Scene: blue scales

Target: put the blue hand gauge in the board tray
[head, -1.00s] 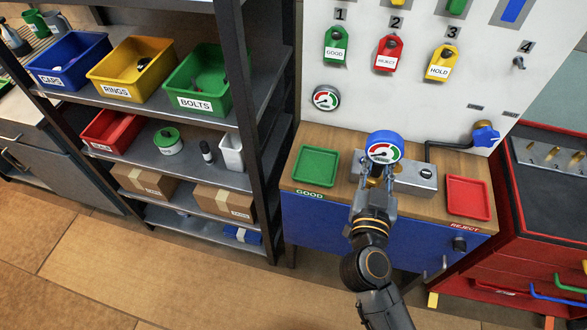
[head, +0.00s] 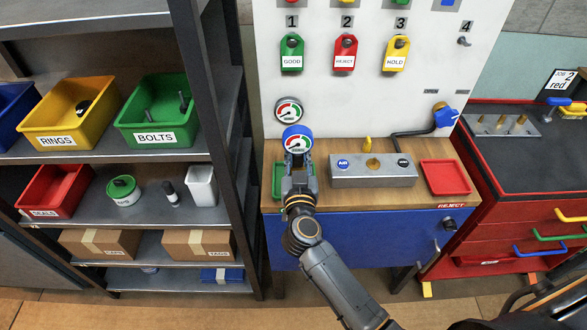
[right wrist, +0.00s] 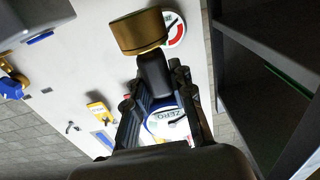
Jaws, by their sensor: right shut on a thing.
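The blue hand gauge (head: 297,140), with its round red, white and green dial, is upright in my right gripper (head: 299,168) in the head view. The gripper is shut on it and hides part of the green tray (head: 277,182) behind. In the right wrist view my right gripper (right wrist: 158,85) is around the gauge's dark neck, with the blue rim (right wrist: 148,128) and a brass end (right wrist: 138,33) showing. The gauge appears in line with the green tray; its height above it is hard to tell. A red tray (head: 445,178) is at the bench's right. My left gripper is not in view.
A grey block (head: 373,178) with a brass fitting stands between the trays. A black-rimmed gauge (head: 289,110) is on the white board just behind. A dark shelf post (head: 201,100) is on the left. A valve with a blue handle (head: 445,117) is right.

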